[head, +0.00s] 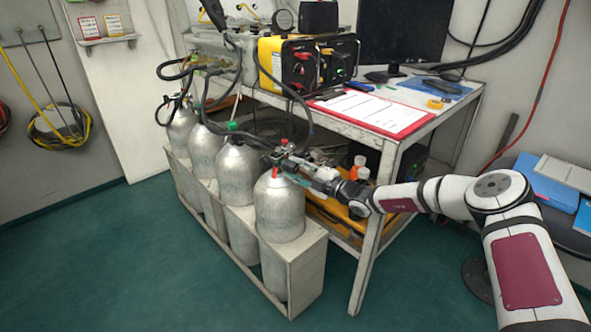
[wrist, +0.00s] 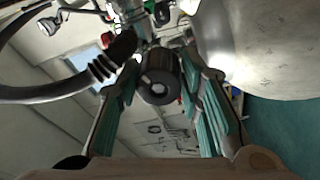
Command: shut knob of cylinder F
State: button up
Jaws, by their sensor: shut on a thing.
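Several grey metal cylinders stand in a row in a rack, and the nearest cylinder (head: 280,208) has my gripper (head: 293,170) at its valve. No letter F is readable on any cylinder. In the wrist view a round black knob (wrist: 159,84) with a pale centre sits between the teal-padded fingers of my gripper (wrist: 162,72). The fingers are shut on this knob. The cylinder's bright shoulder (wrist: 265,45) fills the upper right of the wrist view. A red part (head: 274,173) shows on the valve in the head view. The knob's turn position cannot be told.
A black ribbed hose (wrist: 95,75) runs close beside the left finger. The pale rack (head: 301,268) holds the cylinders. A bench with a yellow panel box (head: 271,62) and a red-edged clipboard (head: 374,112) stands behind my arm. Green floor is clear at front left.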

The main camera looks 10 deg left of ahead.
jog(key=m, duration=0.5)
jog(key=shift+s+f+t, duration=0.1)
jog(key=shift+f+t, duration=0.05)
jog(key=shift+t, duration=0.15)
jog(key=shift+m, duration=0.3)
jog(key=o, duration=1.2)
jog(key=shift+c, duration=0.2)
jog(key=v, duration=0.7)
jog(key=shift+d, duration=0.15)
jog(key=shift+s, duration=0.1)
